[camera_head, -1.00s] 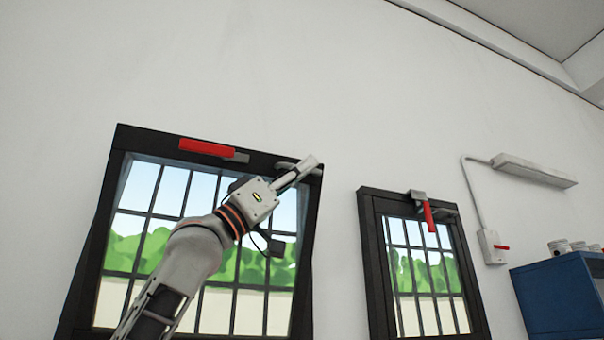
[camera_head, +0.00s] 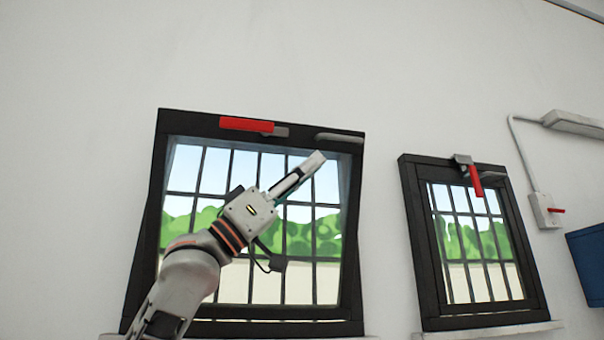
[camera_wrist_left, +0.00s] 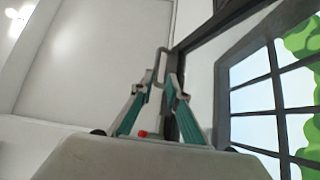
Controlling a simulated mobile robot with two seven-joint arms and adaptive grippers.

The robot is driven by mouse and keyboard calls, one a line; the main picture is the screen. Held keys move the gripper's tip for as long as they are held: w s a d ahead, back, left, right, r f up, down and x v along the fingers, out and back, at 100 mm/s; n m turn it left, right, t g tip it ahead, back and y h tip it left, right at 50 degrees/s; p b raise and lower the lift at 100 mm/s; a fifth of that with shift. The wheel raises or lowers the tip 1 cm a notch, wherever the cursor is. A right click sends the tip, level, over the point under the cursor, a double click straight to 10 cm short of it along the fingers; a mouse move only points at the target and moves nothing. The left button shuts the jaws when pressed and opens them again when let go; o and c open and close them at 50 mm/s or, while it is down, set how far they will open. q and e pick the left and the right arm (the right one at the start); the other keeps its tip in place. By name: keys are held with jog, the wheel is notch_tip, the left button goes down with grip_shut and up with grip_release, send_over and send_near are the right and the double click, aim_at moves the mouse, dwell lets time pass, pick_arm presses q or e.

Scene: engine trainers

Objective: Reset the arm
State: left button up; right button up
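My left arm rises from the bottom left in the head view, in front of the larger barred window (camera_head: 160,215). My left gripper (camera_head: 314,161) points up and to the right, just below the window's top frame. In the left wrist view its two teal-padded fingers (camera_wrist_left: 161,84) stand apart with no object held. A grey handle (camera_head: 340,137) on the top frame is a little above and right of the fingertips, apart from them in the head view. In the wrist view the handle (camera_wrist_left: 160,62) shows beyond the fingertips. My right gripper is out of view.
A red-handled latch (camera_head: 247,125) is on the larger window's top frame. A smaller window (camera_head: 427,250) at the right has a hanging red lever (camera_head: 475,181). A switch box (camera_head: 544,211) and blue cabinet (camera_head: 590,262) are farther right. The wall above is bare.

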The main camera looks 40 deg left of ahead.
pick_arm(q)
jog(key=shift+v, duration=0.95)
